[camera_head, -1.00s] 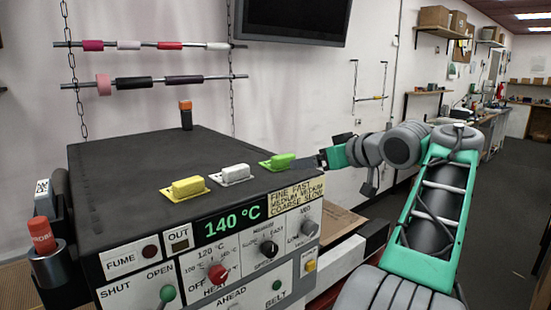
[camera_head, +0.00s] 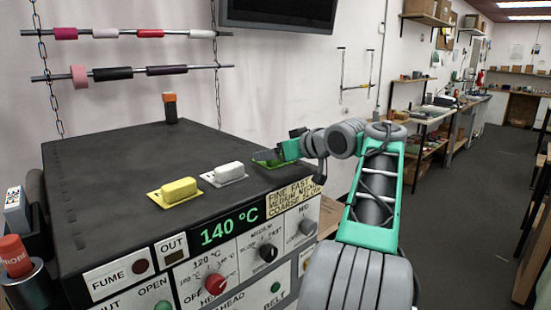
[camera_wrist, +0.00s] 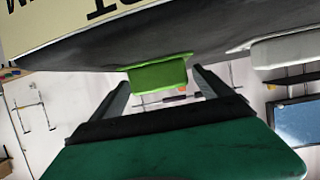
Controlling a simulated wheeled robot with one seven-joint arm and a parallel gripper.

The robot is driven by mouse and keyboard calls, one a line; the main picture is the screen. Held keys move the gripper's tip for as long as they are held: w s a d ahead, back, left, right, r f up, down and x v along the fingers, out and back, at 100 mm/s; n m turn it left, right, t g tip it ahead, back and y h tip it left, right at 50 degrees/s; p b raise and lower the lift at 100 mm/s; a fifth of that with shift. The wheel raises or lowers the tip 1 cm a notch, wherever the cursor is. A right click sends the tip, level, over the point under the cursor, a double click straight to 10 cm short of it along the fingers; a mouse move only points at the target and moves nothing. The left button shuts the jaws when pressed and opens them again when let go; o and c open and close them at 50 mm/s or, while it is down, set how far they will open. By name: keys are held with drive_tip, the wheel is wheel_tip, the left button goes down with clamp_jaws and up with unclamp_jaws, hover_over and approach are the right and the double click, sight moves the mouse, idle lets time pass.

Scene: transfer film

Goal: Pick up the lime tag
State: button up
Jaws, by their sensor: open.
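The lime tag (camera_wrist: 158,74) shows in the wrist view as a green block on the dark top of the machine, between and just beyond my open fingers. In the head view my gripper (camera_head: 268,156) is at the machine's front right top corner, and it hides most of the lime tag, with a little green showing around the fingers. My gripper also shows in the wrist view (camera_wrist: 160,88), with its two fingers spread and nothing held. I cannot tell whether the fingers touch the tag.
A white tag (camera_head: 229,172) and a yellow tag (camera_head: 178,191) sit in a row to the left on the machine top (camera_head: 120,165). The white one also shows at the wrist view's right (camera_wrist: 285,50). An orange-capped dark post (camera_head: 170,107) stands at the back.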

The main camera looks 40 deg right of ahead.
drive_tip(key=c, duration=1.4)
